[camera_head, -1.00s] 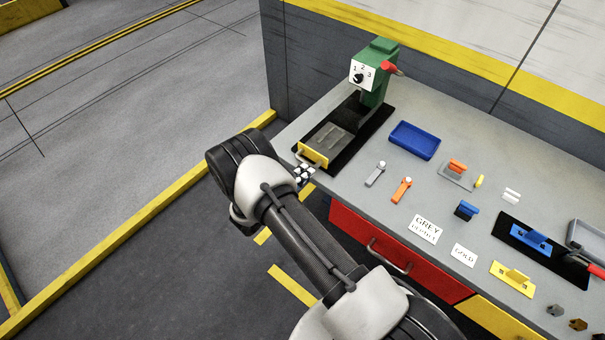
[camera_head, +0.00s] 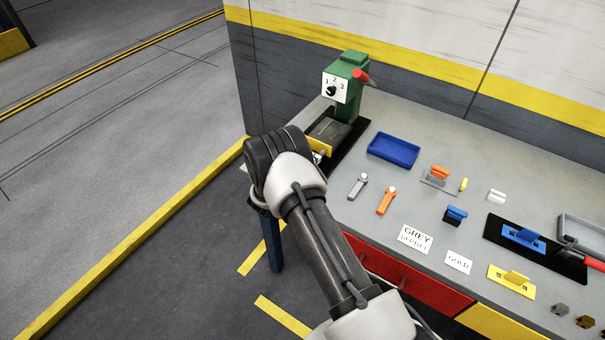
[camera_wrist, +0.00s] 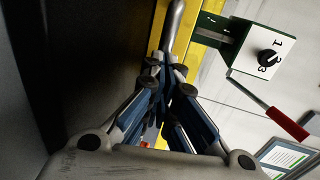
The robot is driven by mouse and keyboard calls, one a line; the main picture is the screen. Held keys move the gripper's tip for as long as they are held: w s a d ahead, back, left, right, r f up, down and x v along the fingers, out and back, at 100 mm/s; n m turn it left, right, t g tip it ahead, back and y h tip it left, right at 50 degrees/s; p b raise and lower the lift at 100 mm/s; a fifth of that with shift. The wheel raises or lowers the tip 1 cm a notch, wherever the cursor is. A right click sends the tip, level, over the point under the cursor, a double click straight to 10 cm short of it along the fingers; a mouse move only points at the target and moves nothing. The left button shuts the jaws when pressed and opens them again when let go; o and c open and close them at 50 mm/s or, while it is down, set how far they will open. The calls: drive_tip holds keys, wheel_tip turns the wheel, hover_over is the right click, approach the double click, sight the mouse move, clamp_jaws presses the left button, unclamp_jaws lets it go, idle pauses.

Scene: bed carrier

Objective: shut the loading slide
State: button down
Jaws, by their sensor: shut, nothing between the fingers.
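The loading slide (camera_head: 333,130) is a grey tray with a yellow front plate (camera_head: 322,145), in a black track before the green machine with a dial (camera_head: 336,88). Its tray end lies close to the machine's foot. My arm covers the near end of the track. In the wrist view, the yellow plate (camera_wrist: 204,36) carries a rounded grey handle (camera_wrist: 174,25). My gripper (camera_wrist: 168,70) is shut and empty, its tips at the plate just below the handle. I cannot tell whether they touch it.
The machine has a red lever (camera_head: 362,76), also in the wrist view (camera_wrist: 288,122). A blue tray (camera_head: 393,150), a grey lever piece (camera_head: 358,186) and an orange one (camera_head: 387,200) lie to the right. A wall (camera_head: 420,85) stands behind the bench.

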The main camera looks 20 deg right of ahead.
drive_tip(key=shift+w+d, duration=0.1)
drive_tip(key=shift+d, duration=0.05)
drive_tip(key=shift+s+a+r, duration=0.1)
drive_tip(key=shift+s+a, duration=0.15)
drive_tip(key=shift+a, duration=0.2)
drive_tip(key=p+v, duration=0.3)
drive_tip(key=v, duration=1)
